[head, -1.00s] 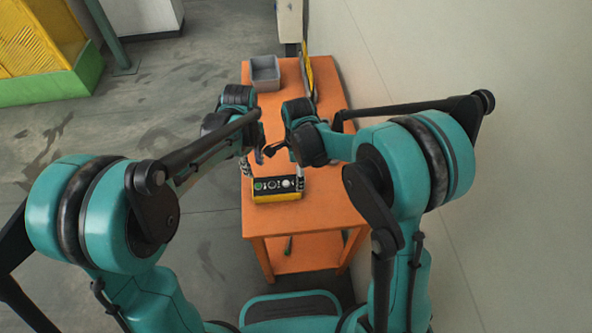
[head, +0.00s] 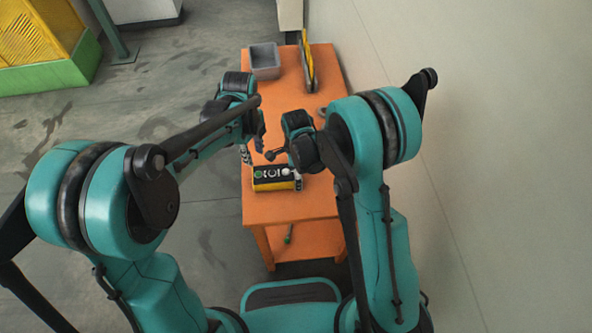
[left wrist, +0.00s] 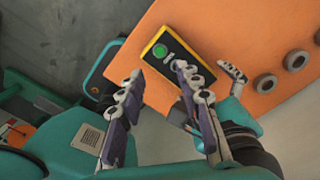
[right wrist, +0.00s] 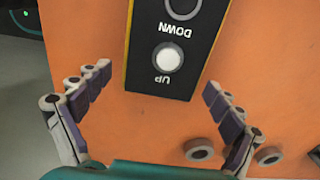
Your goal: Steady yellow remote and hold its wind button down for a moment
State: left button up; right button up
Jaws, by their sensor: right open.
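The yellow remote (head: 277,178) with a black face lies on the orange table near its front. The left wrist view shows its green button (left wrist: 160,51) end. The right wrist view shows the remote's face (right wrist: 172,60), a white button (right wrist: 167,59) marked UP and a dark one marked DOWN; I cannot read a wind label. My left gripper (left wrist: 158,84) is open and empty, apart from the remote, near the table's left edge in the head view. My right gripper (right wrist: 152,88) is open, its fingers spread on either side of the UP end without visible contact.
A grey bin (head: 265,61) and an upright yellow-edged panel (head: 307,62) stand at the table's far end. Several grey rings (left wrist: 265,83) lie on the table beside the remote. A wall runs along the right; open floor is on the left.

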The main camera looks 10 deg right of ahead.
jog(key=c, duration=1.5)
pick_arm(q)
grip_shut()
pick_arm(e)
jog(key=shift+c, duration=0.3)
